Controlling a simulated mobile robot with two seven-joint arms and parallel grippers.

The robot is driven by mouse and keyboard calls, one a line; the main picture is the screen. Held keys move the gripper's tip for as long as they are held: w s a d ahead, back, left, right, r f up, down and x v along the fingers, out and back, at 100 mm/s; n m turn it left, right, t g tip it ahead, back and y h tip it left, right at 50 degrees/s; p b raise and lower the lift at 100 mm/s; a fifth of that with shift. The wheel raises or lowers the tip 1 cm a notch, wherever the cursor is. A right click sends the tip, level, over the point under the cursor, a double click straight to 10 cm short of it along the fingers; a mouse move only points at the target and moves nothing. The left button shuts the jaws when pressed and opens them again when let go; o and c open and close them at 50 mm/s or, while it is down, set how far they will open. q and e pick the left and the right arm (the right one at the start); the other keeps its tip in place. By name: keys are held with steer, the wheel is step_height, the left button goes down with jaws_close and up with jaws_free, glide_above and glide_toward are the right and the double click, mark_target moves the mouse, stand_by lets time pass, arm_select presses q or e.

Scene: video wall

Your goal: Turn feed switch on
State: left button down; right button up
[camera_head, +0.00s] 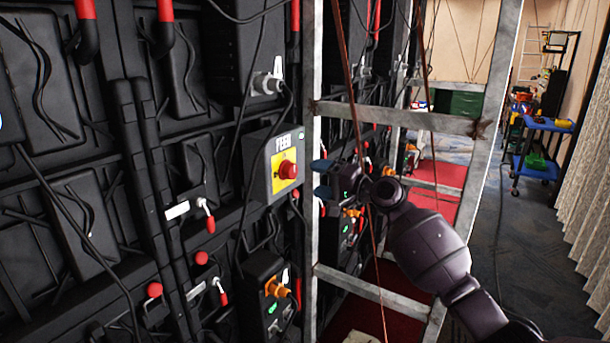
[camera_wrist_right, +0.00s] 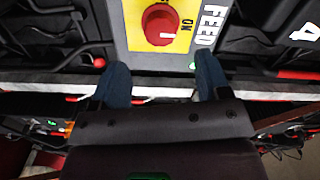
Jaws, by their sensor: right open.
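The feed switch is a red knob (camera_head: 288,170) on a yellow plate (camera_head: 277,184), on a grey box (camera_head: 263,160) labelled FEED. In the right wrist view the knob (camera_wrist_right: 160,25) shows at the top, with a short white mark on its face. My left gripper is out of view.
A grey metal frame (camera_head: 395,117) stands around my right arm, with an upright between the gripper and the box. Black panels (camera_head: 120,130) with cables and red-handled levers (camera_head: 209,222) fill the left. A blue cart (camera_head: 545,124) stands far right on open floor.

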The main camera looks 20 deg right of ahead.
steer(key=shift+v, duration=1.4)
steer(key=s+a+f+n+t+h, duration=0.1)
steer(key=s+f+n+h, duration=0.4)
steer(key=f, duration=0.5)
steer(key=s+f+n+t+h, duration=0.1)
steer(key=s+f+n+h, duration=0.2)
steer(key=s+f+n, duration=0.35)
steer(key=s+f+m+g+h, duration=0.1)
steer(key=s+f+g, duration=0.1)
steer(key=s+f, duration=0.9)
steer(key=s+a+f+m+g+h, duration=0.1)
steer(key=s+f+m+g+h, duration=0.1)
steer(key=s+f, duration=0.9)
steer(key=s+g, duration=0.1)
steer(key=s, duration=0.6)
